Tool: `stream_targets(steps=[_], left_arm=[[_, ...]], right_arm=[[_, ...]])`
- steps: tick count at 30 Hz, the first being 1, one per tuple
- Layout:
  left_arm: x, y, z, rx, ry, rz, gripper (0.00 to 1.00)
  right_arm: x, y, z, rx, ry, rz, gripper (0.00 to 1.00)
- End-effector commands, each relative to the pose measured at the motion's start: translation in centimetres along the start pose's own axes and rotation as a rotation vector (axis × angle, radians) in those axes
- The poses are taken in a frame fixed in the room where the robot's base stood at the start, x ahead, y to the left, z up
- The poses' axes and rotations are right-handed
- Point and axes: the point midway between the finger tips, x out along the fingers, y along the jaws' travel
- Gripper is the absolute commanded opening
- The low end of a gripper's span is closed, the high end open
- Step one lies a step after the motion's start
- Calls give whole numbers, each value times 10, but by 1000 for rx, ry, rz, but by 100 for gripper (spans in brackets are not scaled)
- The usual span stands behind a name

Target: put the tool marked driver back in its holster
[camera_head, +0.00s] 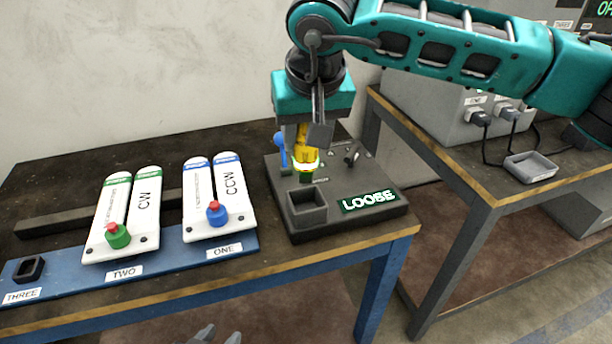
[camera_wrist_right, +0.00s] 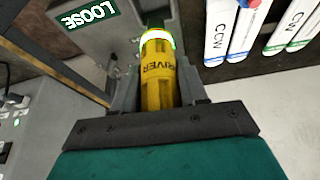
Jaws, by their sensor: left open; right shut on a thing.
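The yellow driver (camera_head: 308,155), marked "DRIVER" in the right wrist view (camera_wrist_right: 158,80), has a glowing green-white ring near its lower end. My right gripper (camera_head: 306,140) is shut on it from above and holds it roughly upright over the dark tool stand (camera_head: 345,222). Below the ring is a small dark green part (camera_head: 306,177), with a partly hidden label beside it. I cannot tell whether the driver's lower end is inside a holster. My left gripper (camera_head: 216,338) shows only its fingertips at the bottom edge, open and empty.
The stand bears an open square cup (camera_head: 306,207), a "LOOSE" sign (camera_head: 369,200) and a blue-handled tool (camera_head: 280,148). A second bench (camera_head: 490,190) stands right.

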Motion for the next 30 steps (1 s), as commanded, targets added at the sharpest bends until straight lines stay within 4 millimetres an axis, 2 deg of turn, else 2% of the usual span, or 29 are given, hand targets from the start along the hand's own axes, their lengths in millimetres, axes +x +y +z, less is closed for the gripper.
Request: stream_targets(steps=[3, 11, 18, 29, 30], left_arm=[[2, 0, -2, 1, 6, 1, 43], [3, -1, -2, 2, 8, 1, 43], [4, -1, 0, 1, 5, 1, 43], [6, 0, 3, 0, 6, 2, 43], [5, 0, 1, 0, 5, 2, 43]], right_arm=[[20, 0, 8, 0, 1, -1, 0], [39, 0, 16, 2, 2, 0, 0], [69, 0, 28, 1, 2, 0, 0], [74, 0, 30, 1, 4, -1, 0], [73, 0, 30, 1, 2, 0, 46]])
